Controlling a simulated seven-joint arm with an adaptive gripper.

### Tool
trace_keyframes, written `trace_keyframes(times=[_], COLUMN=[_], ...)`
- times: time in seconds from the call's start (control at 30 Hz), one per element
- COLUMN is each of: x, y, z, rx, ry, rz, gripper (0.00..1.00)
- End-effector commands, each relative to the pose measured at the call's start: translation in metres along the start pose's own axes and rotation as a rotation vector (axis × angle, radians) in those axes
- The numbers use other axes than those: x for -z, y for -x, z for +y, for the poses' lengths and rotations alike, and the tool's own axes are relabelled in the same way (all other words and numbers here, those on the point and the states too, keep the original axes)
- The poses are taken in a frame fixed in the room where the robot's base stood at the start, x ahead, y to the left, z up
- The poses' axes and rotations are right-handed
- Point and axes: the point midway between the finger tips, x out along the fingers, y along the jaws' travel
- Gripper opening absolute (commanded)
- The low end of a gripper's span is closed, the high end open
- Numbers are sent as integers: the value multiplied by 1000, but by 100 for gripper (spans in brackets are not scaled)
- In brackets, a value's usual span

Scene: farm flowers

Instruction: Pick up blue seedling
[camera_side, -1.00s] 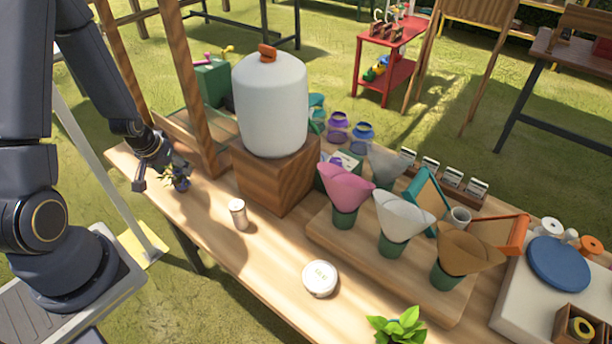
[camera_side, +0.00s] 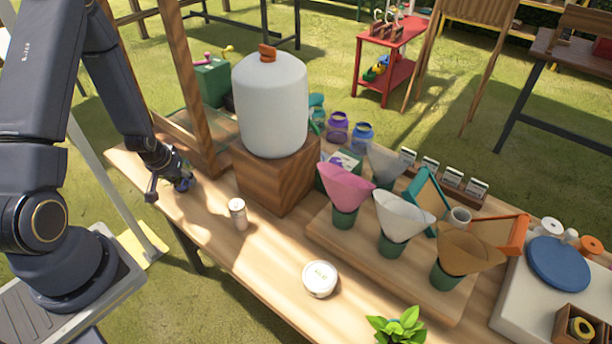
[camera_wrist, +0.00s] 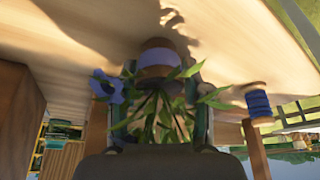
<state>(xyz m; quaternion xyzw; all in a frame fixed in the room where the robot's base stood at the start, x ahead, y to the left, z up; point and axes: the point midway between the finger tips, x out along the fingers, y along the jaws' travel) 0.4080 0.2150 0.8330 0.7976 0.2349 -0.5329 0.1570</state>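The blue seedling (camera_wrist: 158,60) shows in the wrist view as a small brown pot with a blue band, green leaves and a blue flower (camera_wrist: 107,87) at the left. It stands on the wooden table. My gripper (camera_wrist: 160,108) has its fingers apart on either side of the leaves and stems; no firm contact with the pot shows. In the side view my gripper (camera_side: 171,187) is low at the table's left end, and it hides most of the seedling (camera_side: 184,183), leaving a bit of blue.
A wooden post (camera_side: 192,90) and a block (camera_side: 276,180) bearing a white tank (camera_side: 270,105) stand close to the right of my gripper. A small white canister (camera_side: 238,214) is nearer the front. A blue spool (camera_wrist: 258,104) shows at the right in the wrist view.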

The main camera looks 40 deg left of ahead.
Motion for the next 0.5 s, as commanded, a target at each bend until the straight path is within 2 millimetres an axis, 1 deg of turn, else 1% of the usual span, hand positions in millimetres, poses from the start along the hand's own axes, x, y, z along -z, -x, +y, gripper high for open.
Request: trace_keyframes(times=[0.03,0.07,0.3,0.5], x=[0,0,0,0], y=[0,0,0,0], z=[0,0,0,0], rx=[0,0,0,0], ry=[0,0,0,0], rz=[0,0,0,0], gripper=[40,37,12,11])
